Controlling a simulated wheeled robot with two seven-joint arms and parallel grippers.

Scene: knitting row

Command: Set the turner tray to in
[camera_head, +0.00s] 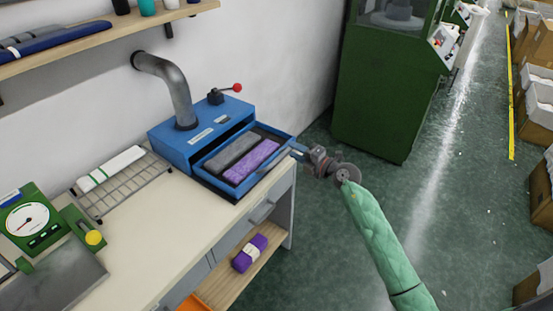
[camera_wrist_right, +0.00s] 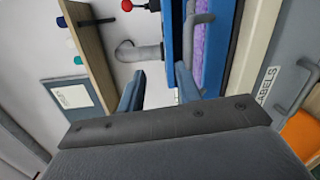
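The turner (camera_head: 200,135) is a blue box on the bench with a grey pipe rising from its top and a red-knobbed lever. Its blue tray (camera_head: 279,153) is pulled out of the front and holds a grey and a purple knitted piece. My right gripper (camera_head: 298,151) is at the tray's front right edge. In the right wrist view its two blue fingers (camera_wrist_right: 157,78) are apart with nothing seen between them. A grey tray handle (camera_wrist_right: 197,28) shows just beyond the finger on the right; I cannot tell whether they touch. My left gripper is not in view.
A wire rack (camera_head: 125,187) with a white piece and a green dial gauge (camera_head: 30,222) stand left on the bench. A purple bundle (camera_head: 249,253) lies on the shelf below. A green machine (camera_head: 380,90) stands behind. The floor on the right is open, with cartons beyond.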

